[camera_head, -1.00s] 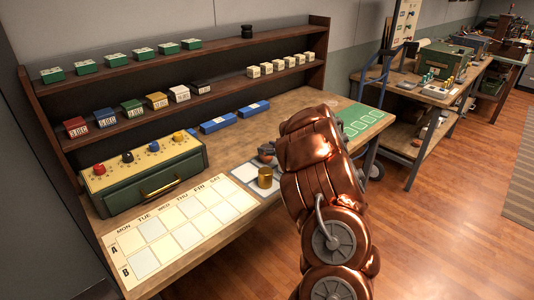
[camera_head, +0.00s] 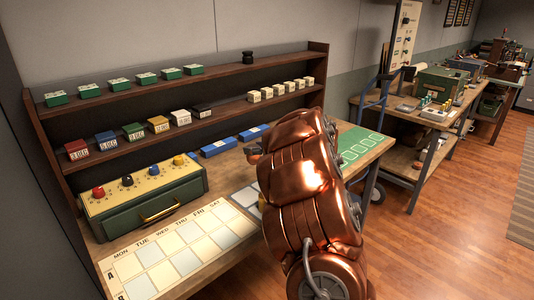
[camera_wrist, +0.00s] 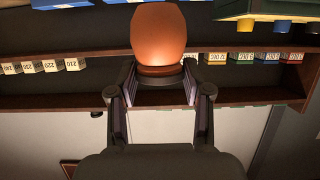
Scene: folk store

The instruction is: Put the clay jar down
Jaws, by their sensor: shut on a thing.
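The clay jar (camera_wrist: 160,32) is a rounded terracotta vessel with a darker band at the end near my gripper (camera_wrist: 160,72). In the wrist view, my two fingers are closed on that banded end, one on each side. I cannot make out the jar clearly there.
A weekday chart (camera_head: 180,245) lies at the bench's front left, beside a green control box (camera_head: 150,205). Blue boxes (camera_head: 218,147) lie at the back, below shelves (camera_head: 225,107) of small boxes. A green mat (camera_head: 358,146) lies at the right end.

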